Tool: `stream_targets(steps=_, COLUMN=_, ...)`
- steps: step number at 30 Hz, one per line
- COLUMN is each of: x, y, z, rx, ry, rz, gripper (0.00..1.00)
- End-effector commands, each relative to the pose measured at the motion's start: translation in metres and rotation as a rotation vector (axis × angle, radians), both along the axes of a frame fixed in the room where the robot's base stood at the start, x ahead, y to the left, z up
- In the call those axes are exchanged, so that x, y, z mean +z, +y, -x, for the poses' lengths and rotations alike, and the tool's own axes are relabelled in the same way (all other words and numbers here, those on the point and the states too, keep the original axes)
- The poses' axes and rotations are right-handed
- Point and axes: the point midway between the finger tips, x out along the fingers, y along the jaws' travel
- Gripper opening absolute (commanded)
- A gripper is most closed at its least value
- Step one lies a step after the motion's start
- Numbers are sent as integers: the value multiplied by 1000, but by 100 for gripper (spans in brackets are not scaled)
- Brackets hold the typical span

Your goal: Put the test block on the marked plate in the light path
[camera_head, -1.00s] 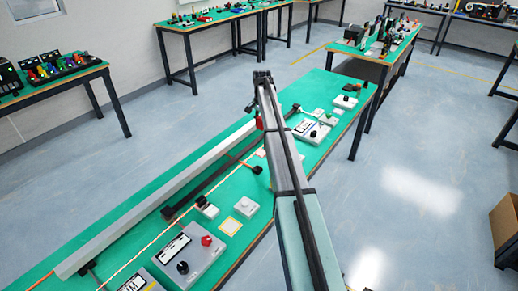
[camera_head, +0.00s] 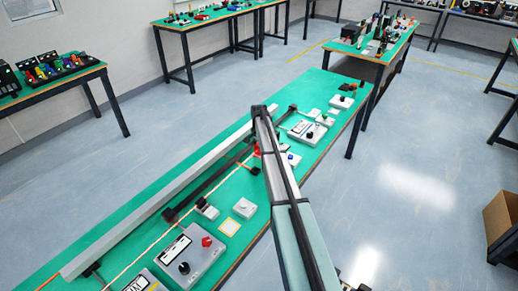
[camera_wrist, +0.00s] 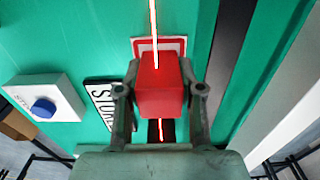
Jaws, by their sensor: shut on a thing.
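In the wrist view my gripper (camera_wrist: 160,92) is shut on a red block (camera_wrist: 160,88), with one finger on each side. A white plate with a red border (camera_wrist: 174,44) lies behind and below the block, partly hidden by it. A bright orange-white light line (camera_wrist: 154,25) runs down the picture to the block's top edge. A thinner red line shows below the block. I cannot tell whether the block touches the plate. In the head view a small red patch (camera_head: 257,151), likely the block, shows beside my arm; my fingers are hidden there.
A white box with a blue button (camera_wrist: 45,103) and a lettered sign (camera_wrist: 105,106) stand left of the block. A long grey rail (camera_head: 150,205) runs along the green bench. A yellow-bordered pad (camera_head: 230,226) and a box with red and black knobs (camera_head: 190,256) lie nearer.

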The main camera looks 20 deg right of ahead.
Motion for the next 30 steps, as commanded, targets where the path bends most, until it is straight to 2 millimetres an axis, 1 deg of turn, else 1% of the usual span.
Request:
stream_targets(steps=12, x=-7, y=0, z=0, rx=0, ry=0, rz=0, gripper=0)
stream_targets(steps=13, x=-7, y=0, z=0, rx=0, ry=0, rz=0, gripper=44)
stream_targets(steps=14, x=-6, y=0, z=0, rx=0, ry=0, rz=0, gripper=54)
stream_targets(steps=15, x=-6, y=0, z=0, rx=0, ry=0, rz=0, gripper=62)
stream_targets(steps=24, x=-5, y=0, z=0, rx=0, ry=0, rz=0, gripper=62)
stream_targets(steps=28, x=0, y=0, z=0, rx=0, ry=-1, rz=0, gripper=62)
stream_targets(steps=30, x=6, y=0, z=0, rx=0, ry=-1, rz=0, gripper=62)
